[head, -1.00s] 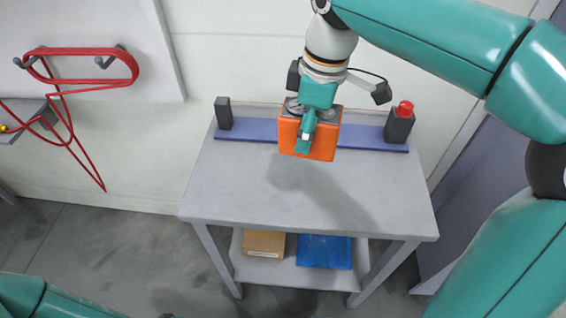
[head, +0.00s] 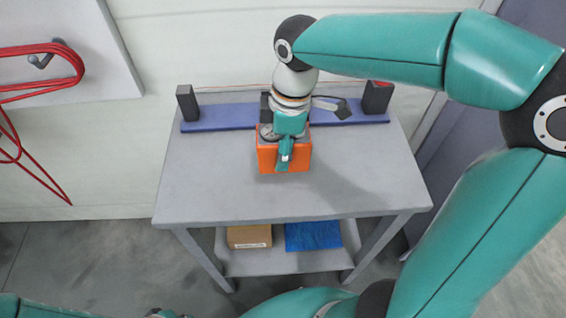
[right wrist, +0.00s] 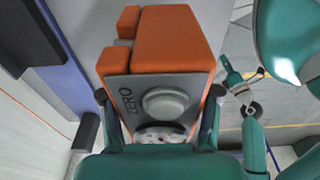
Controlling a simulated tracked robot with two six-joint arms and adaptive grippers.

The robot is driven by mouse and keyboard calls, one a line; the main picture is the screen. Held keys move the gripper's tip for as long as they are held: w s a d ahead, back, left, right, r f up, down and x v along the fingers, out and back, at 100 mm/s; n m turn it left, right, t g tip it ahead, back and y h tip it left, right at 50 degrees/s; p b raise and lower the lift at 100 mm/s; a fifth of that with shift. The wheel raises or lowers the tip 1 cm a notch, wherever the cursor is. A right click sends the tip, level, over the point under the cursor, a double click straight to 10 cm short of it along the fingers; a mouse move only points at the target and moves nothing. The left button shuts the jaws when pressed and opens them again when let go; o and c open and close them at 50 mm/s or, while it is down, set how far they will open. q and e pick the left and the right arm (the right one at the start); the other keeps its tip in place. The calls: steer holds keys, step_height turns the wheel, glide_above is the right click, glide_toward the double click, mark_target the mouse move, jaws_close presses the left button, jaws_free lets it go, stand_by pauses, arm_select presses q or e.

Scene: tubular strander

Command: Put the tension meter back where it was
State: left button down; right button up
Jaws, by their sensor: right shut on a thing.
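The tension meter is an orange block (head: 270,158) with a grey face marked ZERO and a round knob, seen up close in the right wrist view (right wrist: 175,40). My right gripper (head: 285,150) is shut on it from above, with a finger on each side in the wrist view (right wrist: 160,110). The meter is over the grey table (head: 220,190), just in front of the blue strip (head: 225,115). I cannot tell whether its underside touches the tabletop. A small teal-and-dark part, seemingly of my left arm, shows in the right wrist view; its jaws are unclear.
A dark post (head: 187,103) stands at the strip's left end and another (head: 377,97) at its right end. A cardboard box (head: 249,236) and a blue item (head: 314,236) lie on the lower shelf. Red cable (head: 40,75) hangs at left. The front tabletop is clear.

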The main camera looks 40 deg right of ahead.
steer(key=shift+f+b, duration=0.3)
steer(key=shift+f, duration=2.4)
steer(key=o, duration=1.7)
steer(key=shift+f, duration=0.1)
steer(key=shift+c, duration=0.2)
steer(key=r, duration=0.4)
steer(key=r+p, duration=0.1)
steer(key=r, duration=0.3)
steer(key=s+d+r, duration=0.1)
steer(key=r, duration=0.3)
steer(key=shift+d+r+p, duration=0.1)
steer(key=shift+p, duration=0.2)
steer(key=shift+w, duration=0.1)
